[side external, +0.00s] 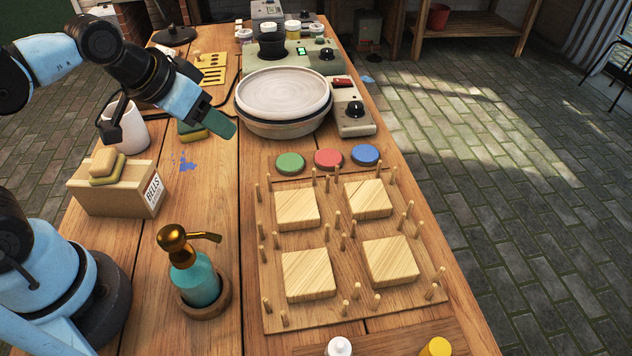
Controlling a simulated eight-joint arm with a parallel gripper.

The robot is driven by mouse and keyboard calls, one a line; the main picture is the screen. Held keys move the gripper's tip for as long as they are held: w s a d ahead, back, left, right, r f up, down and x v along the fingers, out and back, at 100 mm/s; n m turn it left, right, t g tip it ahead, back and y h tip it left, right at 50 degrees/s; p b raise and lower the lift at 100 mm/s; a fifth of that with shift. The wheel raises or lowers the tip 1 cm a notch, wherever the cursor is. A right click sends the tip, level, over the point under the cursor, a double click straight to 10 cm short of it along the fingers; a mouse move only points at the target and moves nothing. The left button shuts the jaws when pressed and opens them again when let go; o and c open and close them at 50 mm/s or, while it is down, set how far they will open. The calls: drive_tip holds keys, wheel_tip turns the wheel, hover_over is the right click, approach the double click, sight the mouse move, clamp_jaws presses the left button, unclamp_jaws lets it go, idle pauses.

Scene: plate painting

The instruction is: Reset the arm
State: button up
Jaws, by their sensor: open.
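My gripper (222,124) is at the upper left, above the table and left of the pottery wheel. Its teal fingertips point down to the right, and nothing shows between them. The jaw gap is hard to see from this side. The pottery wheel (284,92) has a pale round disc in a basin. Green (290,162), red (328,158) and blue (365,154) round pads lie in a row in front of it. A wooden peg board (335,310) holds several square wooden blocks between its pegs.
A soap dispenser (194,278) stands in a wooden dish near my base. A white cup (126,130) and a green-yellow sponge (192,130) are near my gripper. The table between the box and peg board is mostly clear.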

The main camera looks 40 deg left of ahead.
drive_tip(key=shift+s+a+f+n+t+y, duration=0.2)
drive_tip(key=shift+s+a+f, duration=0.15)
drive_tip(key=shift+a, duration=0.3)
drive_tip(key=shift+s+a+f+n+t+y, duration=0.1)
drive_tip(key=shift+s+a+f+n, duration=0.15)
drive_tip(key=shift+a, duration=0.35)
